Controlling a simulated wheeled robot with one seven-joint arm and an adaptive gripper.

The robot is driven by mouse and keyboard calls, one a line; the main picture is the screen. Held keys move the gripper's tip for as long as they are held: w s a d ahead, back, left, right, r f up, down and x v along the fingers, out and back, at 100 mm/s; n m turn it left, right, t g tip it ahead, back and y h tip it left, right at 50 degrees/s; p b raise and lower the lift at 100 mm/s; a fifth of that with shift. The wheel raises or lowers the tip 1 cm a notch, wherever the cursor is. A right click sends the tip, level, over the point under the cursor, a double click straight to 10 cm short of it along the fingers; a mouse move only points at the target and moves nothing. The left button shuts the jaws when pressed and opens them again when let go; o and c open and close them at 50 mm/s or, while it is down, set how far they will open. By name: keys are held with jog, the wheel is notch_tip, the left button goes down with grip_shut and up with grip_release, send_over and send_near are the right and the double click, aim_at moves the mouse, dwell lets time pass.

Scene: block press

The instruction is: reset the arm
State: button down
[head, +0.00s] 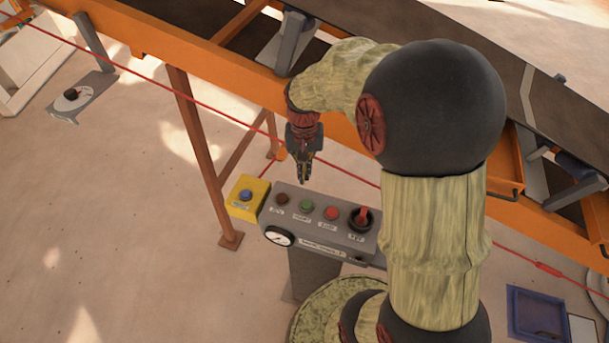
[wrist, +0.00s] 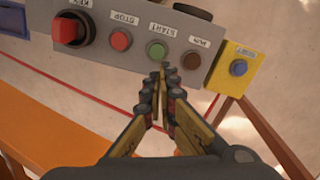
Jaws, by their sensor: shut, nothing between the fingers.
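My gripper (head: 304,181) hangs pointing down at the end of my arm, above the back edge of the grey control panel in the head view. Its fingers are together and empty. In the wrist view my gripper (wrist: 163,72) shows the fingertips closed, just short of the green START button (wrist: 157,50). They look apart from the button, though the exact gap is hard to tell.
The grey panel (head: 275,207) carries a dark red button (head: 282,199), a red STOP button (head: 331,213), a red rotary switch (head: 362,217) and a gauge (head: 279,236). A yellow box (head: 236,207) with a blue button adjoins it. An orange conveyor frame (head: 200,55) and red cord (head: 150,79) run behind.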

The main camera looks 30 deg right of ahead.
dwell(0.7)
jog(key=s+a+r+n+t+b, duration=0.1)
jog(key=s+a+n+t+b, duration=0.5)
jog(key=s+a+b, duration=0.6)
jog(key=s+b, duration=0.2)
jog(key=b, duration=0.3)
jog(key=shift+s+a+r+n, duration=0.15)
jog(key=shift+s+a+n, duration=0.1)
jog(key=shift+n, duration=0.15)
dwell(0.4)
